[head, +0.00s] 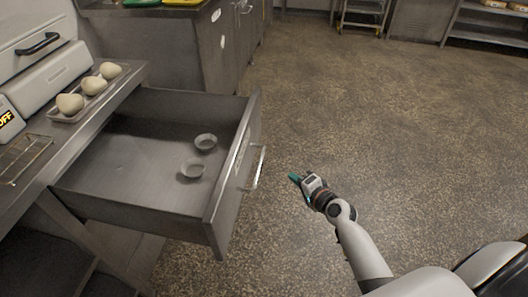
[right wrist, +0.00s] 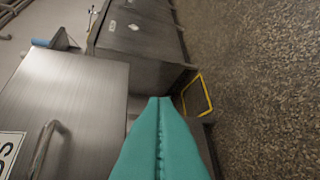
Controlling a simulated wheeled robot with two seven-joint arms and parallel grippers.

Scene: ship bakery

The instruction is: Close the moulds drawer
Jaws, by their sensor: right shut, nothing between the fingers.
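The moulds drawer (head: 130,150) stands pulled out from under the counter on the left of the head view, with two small round moulds (head: 193,167) on its floor. Its front panel (head: 235,180) has a metal bar handle (head: 257,168) on the outside. My right gripper (head: 295,177) is shut and empty. It is to the right of the drawer front, apart from the handle. In the right wrist view its teal fingers (right wrist: 160,140) are together, and the drawer front (right wrist: 75,100) with part of its handle (right wrist: 42,150) shows on the left. My left gripper is not in view.
The counter (head: 100,100) above the drawer holds a tray of dough pieces (head: 95,85) and a wire rack (head: 24,158). A steel cabinet (head: 185,50) stands behind the drawer.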

